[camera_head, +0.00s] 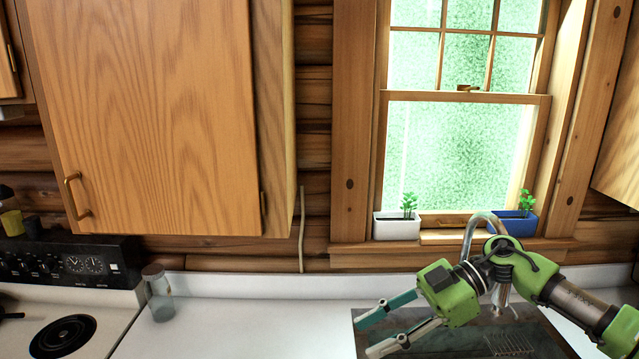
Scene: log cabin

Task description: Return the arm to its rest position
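My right arm comes in from the lower right in green and dark grey, bent over the sink. My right gripper (376,331) points left and down, with its two fingers spread apart and nothing between them. It is in front of the left part of the metal sink (480,340) and hides some of it. My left gripper is not in this view.
A faucet (470,232) rises behind my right arm. A white planter (398,226) and a blue planter (516,224) stand on the windowsill. A glass jar (157,294) stands by the stove (70,300). A wooden cabinet (150,120) hangs above. The counter between jar and sink is clear.

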